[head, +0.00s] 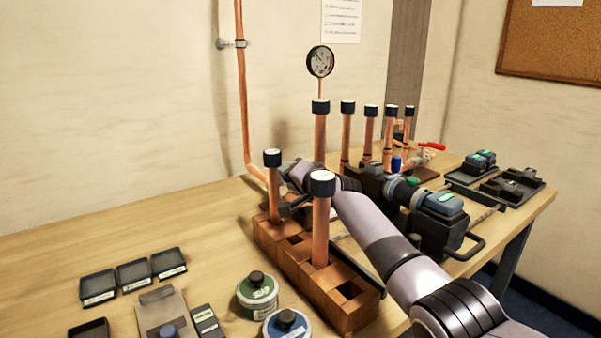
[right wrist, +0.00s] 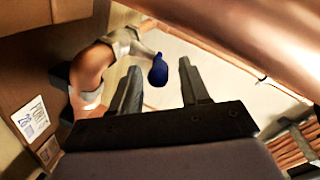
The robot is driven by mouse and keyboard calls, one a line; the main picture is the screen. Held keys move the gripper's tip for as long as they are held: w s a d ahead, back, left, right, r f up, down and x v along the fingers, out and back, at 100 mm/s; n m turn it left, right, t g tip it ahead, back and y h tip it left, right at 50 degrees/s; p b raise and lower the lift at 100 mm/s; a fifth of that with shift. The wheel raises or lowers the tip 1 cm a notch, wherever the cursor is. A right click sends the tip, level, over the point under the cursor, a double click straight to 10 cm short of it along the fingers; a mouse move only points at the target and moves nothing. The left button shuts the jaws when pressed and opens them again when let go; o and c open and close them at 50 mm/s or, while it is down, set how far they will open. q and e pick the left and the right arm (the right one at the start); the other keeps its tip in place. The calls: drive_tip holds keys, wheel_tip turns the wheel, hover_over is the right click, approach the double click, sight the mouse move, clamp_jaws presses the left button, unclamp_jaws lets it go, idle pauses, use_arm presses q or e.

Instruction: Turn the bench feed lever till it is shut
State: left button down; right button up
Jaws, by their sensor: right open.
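A valve with a blue-tipped lever (right wrist: 158,71) shows in the right wrist view, on a fitting beside a curved copper pipe (right wrist: 90,70). I take it for the bench feed lever. My right gripper (right wrist: 160,66) is open, with the blue tip between its two fingers; I cannot tell whether either finger touches it. In the head view my right gripper (head: 290,172) reaches behind the wooden pipe rack, near the foot of the wall pipe (head: 242,100). The lever is hidden there by my arm and the rack's pipes. My left gripper is not in view.
The wooden rack (head: 282,262) with upright capped copper pipes (head: 321,235) stands close beside my right arm. A black power tool (head: 440,225) is right of it. Tins (head: 257,292) and black trays (head: 99,287) lie at the front left. The back left bench is clear.

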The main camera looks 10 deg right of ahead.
drive_tip(key=shift+s+r+p, duration=0.2)
drive_tip(key=shift+s+p, duration=0.1)
drive_tip(key=shift+p, duration=0.05)
drive_tip(key=shift+p+v, duration=0.65)
drive_tip(key=shift+v, duration=1.85)
drive_tip(key=shift+d+f, duration=0.1)
drive_tip(key=shift+f, duration=0.1)
